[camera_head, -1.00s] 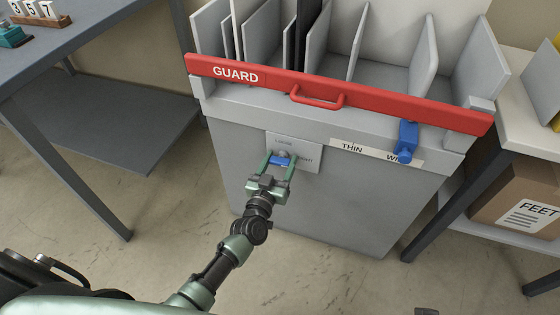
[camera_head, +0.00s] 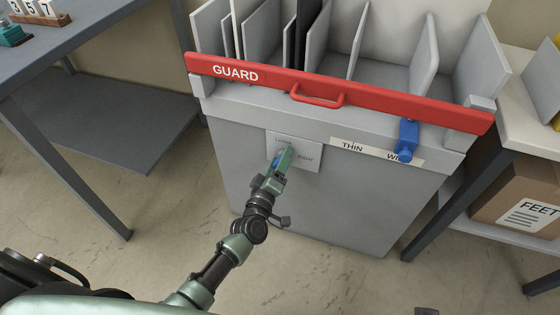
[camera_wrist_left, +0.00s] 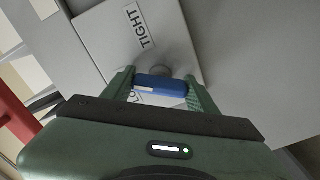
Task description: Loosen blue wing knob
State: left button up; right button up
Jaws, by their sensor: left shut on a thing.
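The blue wing knob (camera_wrist_left: 160,86) sits on a light plate (camera_head: 306,148) on the front of the grey machine. The plate carries the words LOOSE and TIGHT. My left gripper (camera_head: 284,158) is at the knob, its two green fingers on either end of the wing in the left wrist view (camera_wrist_left: 161,88). It is shut on the knob. In the head view the gripper hides most of the knob, with only a bit of blue showing. My right gripper is in no view.
A red guard bar (camera_head: 380,101) with a handle runs across the machine's top above the plate. A blue slider (camera_head: 407,140) sits at the THIN and WIDE label. Tables stand left (camera_head: 110,30) and right. A cardboard box (camera_head: 515,200) is at the right.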

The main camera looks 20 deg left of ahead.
pick_arm(q)
jog(key=n+b, duration=0.1)
jog(key=n, duration=0.5)
jog(key=shift+f, duration=0.1)
jog(key=shift+n, duration=0.3)
dwell(0.3)
jog(key=o, duration=1.4)
jog(key=shift+c, duration=0.2)
jog(key=s, duration=0.8)
jog(key=shift+p, duration=0.4)
jog(key=shift+a, duration=0.1)
